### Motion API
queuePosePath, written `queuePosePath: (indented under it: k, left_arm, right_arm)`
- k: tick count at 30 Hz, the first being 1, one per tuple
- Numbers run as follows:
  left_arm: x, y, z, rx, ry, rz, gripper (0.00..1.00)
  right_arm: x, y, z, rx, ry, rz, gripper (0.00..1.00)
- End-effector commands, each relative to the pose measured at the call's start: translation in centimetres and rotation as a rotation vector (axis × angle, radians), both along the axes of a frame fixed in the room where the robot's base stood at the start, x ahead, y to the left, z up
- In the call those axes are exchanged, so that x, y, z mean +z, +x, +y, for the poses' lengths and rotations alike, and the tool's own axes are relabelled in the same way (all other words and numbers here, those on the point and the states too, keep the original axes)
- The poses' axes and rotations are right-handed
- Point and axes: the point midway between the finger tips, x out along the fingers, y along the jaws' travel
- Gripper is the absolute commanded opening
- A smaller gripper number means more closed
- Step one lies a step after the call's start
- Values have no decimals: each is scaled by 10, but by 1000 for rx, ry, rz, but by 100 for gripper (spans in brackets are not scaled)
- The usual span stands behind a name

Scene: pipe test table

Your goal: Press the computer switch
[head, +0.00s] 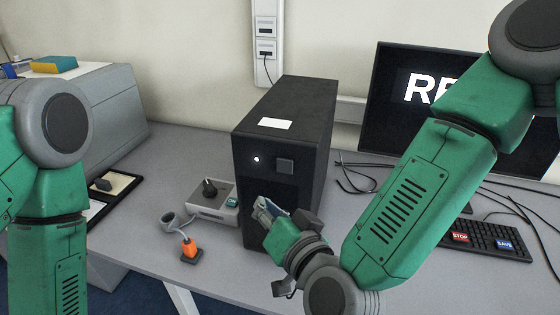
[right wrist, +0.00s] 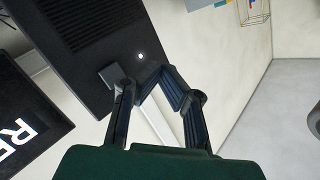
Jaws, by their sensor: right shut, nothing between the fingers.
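The computer (head: 312,130) is a black tower standing upright on the grey table, with a white label on top. Its front has a small white light (head: 257,159) and a square dark switch (head: 285,166). My right gripper (head: 262,207) is shut and empty, in front of the tower and lower than the switch in the picture. In the right wrist view the switch (right wrist: 112,74) shows beside one finger of the right gripper (right wrist: 155,80), and the light (right wrist: 140,56) is just past the fingers. I cannot tell whether the gripper touches the tower. My left arm shows, but its gripper is out of view.
A grey box with a black knob (head: 209,188) stands left of the tower, with an orange plug (head: 190,248) in front. A monitor (head: 390,105) and a keyboard (head: 470,238) with red and blue keys are at right. Black cables lie between tower and monitor.

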Motion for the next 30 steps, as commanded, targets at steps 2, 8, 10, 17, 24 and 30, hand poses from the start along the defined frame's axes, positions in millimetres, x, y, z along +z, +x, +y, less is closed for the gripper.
queuePosePath:
  k: [2,8,10,17,24,30]
  left_arm:
    - [-1,0,-1,-1,-1,0,40]
    - [-1,0,-1,-1,-1,0,40]
    - [-1,0,-1,-1,-1,0,40]
    - [-2,0,0,-1,0,0,40]
    - [-4,0,0,-1,0,0,40]
    - [-5,0,-1,-1,-1,0,40]
  right_arm:
    - [-1,0,0,0,-2,1,0]
    - [-1,1,6,1,-8,0,0]
    - [-1,4,7,1,-9,0,0]
    - [-1,31,-3,-2,-8,0,0]
    - [-1,62,-19,-1,-4,-1,0]
    - [-1,78,-22,0,-5,1,0]
